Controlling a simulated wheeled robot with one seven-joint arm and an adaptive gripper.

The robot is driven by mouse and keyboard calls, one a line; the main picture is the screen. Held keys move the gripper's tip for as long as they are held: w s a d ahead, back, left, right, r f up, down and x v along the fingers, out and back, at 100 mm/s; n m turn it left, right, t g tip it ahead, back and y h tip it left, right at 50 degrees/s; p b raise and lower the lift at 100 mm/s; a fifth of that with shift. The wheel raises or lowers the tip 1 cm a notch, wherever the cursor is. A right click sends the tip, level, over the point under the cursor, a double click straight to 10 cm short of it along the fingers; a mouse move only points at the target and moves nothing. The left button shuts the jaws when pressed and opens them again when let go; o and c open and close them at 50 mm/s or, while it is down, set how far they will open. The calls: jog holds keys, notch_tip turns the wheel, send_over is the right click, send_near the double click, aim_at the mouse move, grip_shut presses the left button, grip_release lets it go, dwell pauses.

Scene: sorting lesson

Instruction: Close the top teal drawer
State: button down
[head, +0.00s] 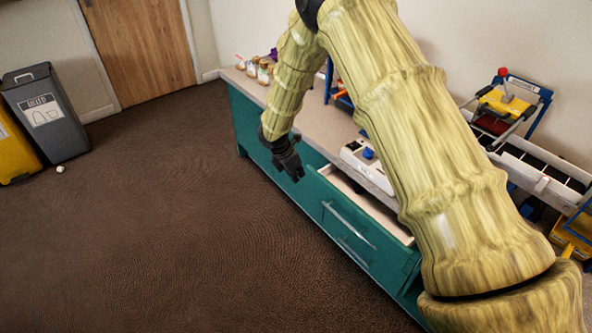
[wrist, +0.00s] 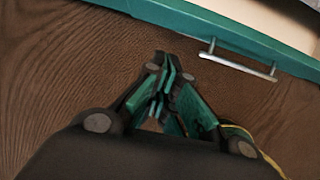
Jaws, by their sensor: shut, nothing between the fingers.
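The top teal drawer (head: 349,213) stands pulled out from the teal cabinet in the head view, and its pale inside shows behind the front. My arm covers part of its right side. In the wrist view its teal front edge (wrist: 180,17) and silver bar handle (wrist: 238,65) cross the top right. My gripper (head: 296,177) is shut and empty. It hangs in front of the cabinet, to the left of the open drawer in the head view. In the wrist view its fingertips (wrist: 160,62) are below and left of the handle, apart from it, over the brown floor.
A second handle (head: 354,254) shows below the top drawer's handle. The countertop (head: 312,132) holds several jars and a white tray with a blue knob (head: 368,153). A grey bin (head: 47,115) stands far left. The brown floor (head: 160,230) before the cabinet is mostly clear.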

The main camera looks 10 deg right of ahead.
jog(key=w+d+f+p, duration=0.1)
jog(key=w+d+f, duration=0.1)
jog(key=d+f, duration=0.3)
jog(key=shift+w+d+f+p, duration=0.3)
jog(key=shift+d+f+p, duration=0.05)
dwell(0.3)
send_near(329, 168)
jog(key=s+f, duration=0.1)
jog(key=d+f, duration=0.1)
jog(key=f, duration=0.1)
jog(key=s+f, duration=0.1)
jog(key=f, duration=0.1)
jog(key=shift+s+d, duration=0.3)
